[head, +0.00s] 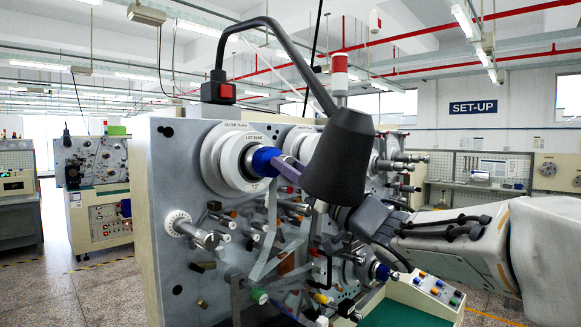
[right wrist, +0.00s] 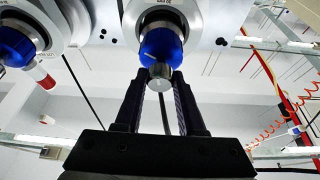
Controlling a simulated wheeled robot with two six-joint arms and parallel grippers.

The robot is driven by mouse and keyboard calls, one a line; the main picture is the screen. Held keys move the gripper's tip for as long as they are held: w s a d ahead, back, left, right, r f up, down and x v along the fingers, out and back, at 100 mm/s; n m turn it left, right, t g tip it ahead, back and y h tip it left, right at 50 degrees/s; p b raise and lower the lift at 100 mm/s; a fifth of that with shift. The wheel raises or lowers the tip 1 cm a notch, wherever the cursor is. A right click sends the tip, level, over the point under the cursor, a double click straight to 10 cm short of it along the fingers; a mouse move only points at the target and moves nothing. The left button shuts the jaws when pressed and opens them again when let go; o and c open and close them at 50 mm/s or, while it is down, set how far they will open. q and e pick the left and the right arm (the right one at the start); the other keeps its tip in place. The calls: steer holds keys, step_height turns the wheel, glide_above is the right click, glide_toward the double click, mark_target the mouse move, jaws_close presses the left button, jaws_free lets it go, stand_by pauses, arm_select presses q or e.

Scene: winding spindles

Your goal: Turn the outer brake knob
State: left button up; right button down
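A blue knob (head: 265,161) sits at the centre of the large white dial (head: 226,158) at the upper left of the machine's front panel. In the right wrist view a blue knob (right wrist: 160,43) with a silver end cap (right wrist: 161,77) lies straight ahead. My right gripper (right wrist: 161,76) is open, its two dark fingertips on either side of the silver cap at the knob. Whether they touch the knob I cannot tell. In the head view a finger (head: 288,171) reaches the knob from the right. A black lamp shade hides much of the gripper. My left gripper is not in view.
The black lamp shade (head: 341,158) hangs on a curved arm in front of the panel, close to my right arm. Several pegs and guide rollers (head: 196,233) stick out below the dial. Another blue knob (right wrist: 16,46) shows at left in the right wrist view.

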steer(key=n+g+y+b, duration=0.1)
steer(key=n+g, duration=0.1)
steer(key=n, duration=0.2)
steer(key=n+g+y+b, duration=0.1)
steer(key=n+g+b, duration=0.1)
steer(key=n, duration=0.3)
steer(key=n+g+y+b, duration=0.1)
steer(key=n+g, duration=0.1)
steer(key=n, duration=0.3)
steer(key=shift+w+d+b, duration=0.2)
steer(key=shift+b, duration=0.2)
steer(key=n+g, duration=0.1)
steer(key=n, duration=0.2)
steer(key=n+g, duration=0.1)
steer(key=n, duration=0.1)
steer(key=shift+r+n+h, duration=0.15)
steer(key=shift+n+h, duration=0.25)
steer(key=shift+g, duration=0.3)
steer(key=c, duration=0.5)
jaws_free()
